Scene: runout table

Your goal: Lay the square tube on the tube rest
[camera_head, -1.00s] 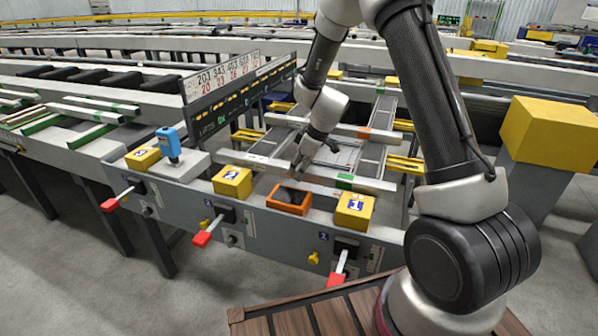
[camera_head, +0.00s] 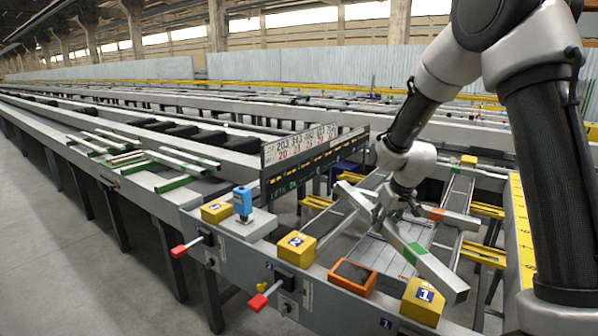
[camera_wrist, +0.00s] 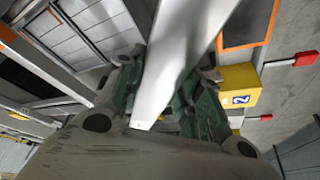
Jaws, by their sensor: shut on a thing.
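The square tube (camera_head: 440,275) is a long pale grey bar with a green band. My gripper (camera_head: 387,208) is shut on it and holds it at a slant above the runout table's frame, one end towards the front right. In the wrist view the tube (camera_wrist: 180,55) runs from the top edge down between my gripper's (camera_wrist: 160,115) dark green fingers. At the left, several pale tubes lie across green-topped bars (camera_head: 175,183). I cannot tell for sure which support is the tube rest.
Yellow boxes (camera_head: 295,247), an orange-rimmed box (camera_head: 352,278) and a blue device (camera_head: 242,202) stand along the front rail. A number board (camera_head: 300,160) stands upright left of my gripper. Another tube with an orange band (camera_head: 445,216) lies behind. Red-tipped levers (camera_head: 258,303) stick out in front.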

